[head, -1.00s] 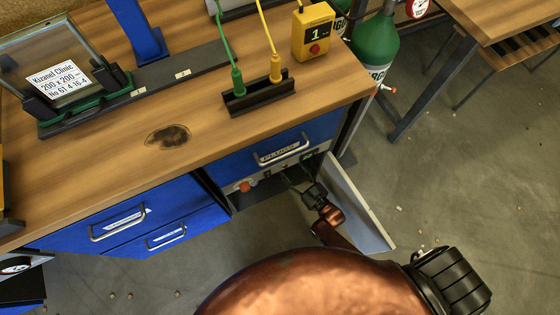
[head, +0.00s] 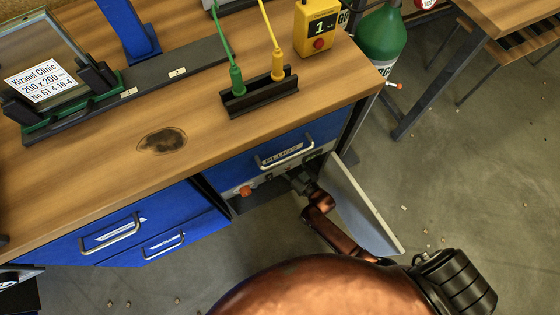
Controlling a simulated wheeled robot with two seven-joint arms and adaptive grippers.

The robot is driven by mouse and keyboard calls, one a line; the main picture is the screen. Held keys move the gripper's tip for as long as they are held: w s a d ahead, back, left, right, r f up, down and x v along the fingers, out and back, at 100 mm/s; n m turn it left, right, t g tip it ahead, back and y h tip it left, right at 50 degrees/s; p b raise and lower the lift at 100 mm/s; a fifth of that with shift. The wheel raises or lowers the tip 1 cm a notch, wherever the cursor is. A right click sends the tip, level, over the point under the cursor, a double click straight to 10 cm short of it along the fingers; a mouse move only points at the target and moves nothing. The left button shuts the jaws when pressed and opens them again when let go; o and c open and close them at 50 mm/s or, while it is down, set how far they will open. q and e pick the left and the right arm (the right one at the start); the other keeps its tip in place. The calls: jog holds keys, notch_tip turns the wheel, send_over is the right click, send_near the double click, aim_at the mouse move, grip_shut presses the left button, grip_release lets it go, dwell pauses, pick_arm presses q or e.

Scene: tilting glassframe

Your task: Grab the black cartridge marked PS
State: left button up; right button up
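No black cartridge marked PS can be made out in the head view. Below the drawer labelled PLUGS (head: 285,150), a compartment with a grey panel and an orange-red knob (head: 245,191) stands open. My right gripper (head: 298,180) reaches into the mouth of this compartment. Its fingers are dark against the dark inside and partly hidden, so I cannot tell whether they are open or hold anything. My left gripper is not in view.
The grey compartment door (head: 362,205) stands open just right of my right arm. Blue drawers (head: 110,232) are at left. The wooden worktop (head: 90,180) carries a framed glass pane (head: 40,75), a black plug holder (head: 260,95) and a yellow box (head: 315,28). A green cylinder (head: 380,40) stands beyond.

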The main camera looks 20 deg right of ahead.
jog(key=shift+c, duration=0.4)
grip_shut()
dwell(0.4)
jog(key=shift+r, duration=0.1)
